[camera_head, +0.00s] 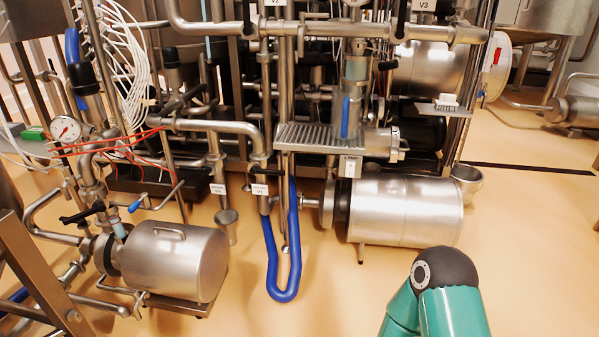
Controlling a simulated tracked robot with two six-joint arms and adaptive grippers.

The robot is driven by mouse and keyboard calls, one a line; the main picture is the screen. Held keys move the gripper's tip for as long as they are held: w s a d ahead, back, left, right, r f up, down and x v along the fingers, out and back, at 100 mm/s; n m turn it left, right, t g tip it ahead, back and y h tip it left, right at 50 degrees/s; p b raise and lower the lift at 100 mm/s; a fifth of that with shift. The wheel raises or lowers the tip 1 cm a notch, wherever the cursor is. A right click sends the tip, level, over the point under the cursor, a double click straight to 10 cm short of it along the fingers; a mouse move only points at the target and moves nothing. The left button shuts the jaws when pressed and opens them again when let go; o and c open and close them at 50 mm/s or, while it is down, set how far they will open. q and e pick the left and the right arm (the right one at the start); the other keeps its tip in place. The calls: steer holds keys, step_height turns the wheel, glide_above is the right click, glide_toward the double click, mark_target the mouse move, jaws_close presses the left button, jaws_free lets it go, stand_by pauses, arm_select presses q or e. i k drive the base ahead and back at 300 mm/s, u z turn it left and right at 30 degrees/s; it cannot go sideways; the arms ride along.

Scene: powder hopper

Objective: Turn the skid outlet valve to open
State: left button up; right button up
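A small white tag (260,189) in the middle of the skid appears to read outlet, with a V number; the print is tiny. It hangs on a vertical steel pipe, and a dark lever (267,171) lies roughly level just above it. I take this as the skid outlet valve; whether it is open or closed is unclear. A similar tag (218,189) sits just left of it, above a steel funnel-like cup (227,222). Neither of my grippers shows. Only a green arm link of mine with a dark joint shows at the bottom right.
A blue hose (285,293) loops down to the floor below the tag. Steel motors stand at right (405,210) and left (175,262). A grated shelf (306,136) juts out above. Clear tan floor (525,240) lies at right.

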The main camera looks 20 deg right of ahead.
mark_target(253, 170)
steer(key=z, duration=0.4)
steer(key=i, duration=1.35)
steer(key=u, duration=0.7)
